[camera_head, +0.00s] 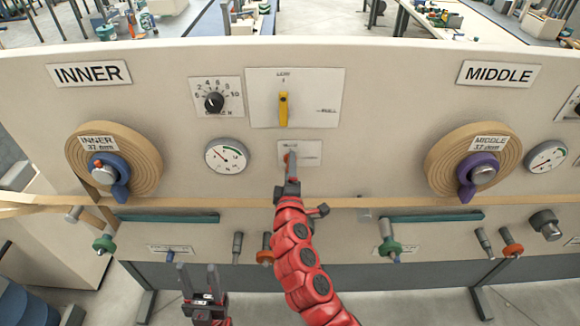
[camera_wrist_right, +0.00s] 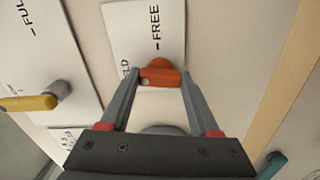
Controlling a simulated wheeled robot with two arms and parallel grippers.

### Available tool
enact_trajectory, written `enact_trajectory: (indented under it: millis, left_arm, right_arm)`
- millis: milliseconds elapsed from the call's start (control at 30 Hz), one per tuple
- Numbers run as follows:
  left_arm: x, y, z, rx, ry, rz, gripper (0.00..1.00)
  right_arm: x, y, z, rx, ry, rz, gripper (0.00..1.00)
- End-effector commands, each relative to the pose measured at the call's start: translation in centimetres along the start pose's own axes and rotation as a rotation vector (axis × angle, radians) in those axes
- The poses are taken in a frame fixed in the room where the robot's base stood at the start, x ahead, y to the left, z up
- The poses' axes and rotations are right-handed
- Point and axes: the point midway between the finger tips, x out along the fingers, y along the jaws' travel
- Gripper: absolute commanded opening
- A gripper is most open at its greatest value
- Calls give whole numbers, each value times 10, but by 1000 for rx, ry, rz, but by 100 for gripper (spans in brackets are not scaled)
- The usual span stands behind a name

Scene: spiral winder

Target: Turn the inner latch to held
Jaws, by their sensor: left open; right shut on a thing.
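The inner latch is a small orange handle (camera_wrist_right: 160,76) on a white plate marked FREE and, partly covered, HELD (camera_wrist_right: 140,35). My right gripper (camera_wrist_right: 163,82) has a finger on each side of the handle and is shut on it. In the head view the right gripper (camera_head: 291,175) reaches up to the latch plate (camera_head: 312,153) below the yellow lever and covers most of the latch. I cannot tell for sure which mark the handle points to. My left gripper (camera_head: 199,280) is open and empty, low in front of the panel.
A yellow lever (camera_head: 283,108) sits just above the latch. The INNER tape roll (camera_head: 145,165) is on the left, the MIDDLE roll (camera_head: 440,165) on the right. A tape strip (camera_head: 350,202) runs across below the latch. Green and orange knobs (camera_head: 103,244) stick out lower down.

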Motion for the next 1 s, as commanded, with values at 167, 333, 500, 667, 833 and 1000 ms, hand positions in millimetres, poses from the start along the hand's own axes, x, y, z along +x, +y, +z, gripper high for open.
enact_trajectory:
  millis: [167, 333, 500, 667, 833, 1000]
  left_arm:
    - [3, 0, 0, 0, 0, 0, 50]
    - [4, 0, -1, 0, 0, 0, 50]
    - [4, 0, -1, 0, 0, 0, 50]
    - [4, 0, -1, 0, 0, 0, 50]
    - [4, 0, -1, 0, 0, 0, 50]
    - [4, 0, -1, 0, 0, 0, 50]
  right_arm:
    - [0, -2, 0, -99, 1, -3, 7]
    - [0, -1, 0, -157, 0, -3, 7]
    - [0, -2, 0, -183, -1, -4, 7]
    - [0, -2, 0, -191, -1, -4, 7]
    - [0, -2, 1, -191, -1, -4, 7]
    - [0, -2, 0, -191, -1, -4, 75]
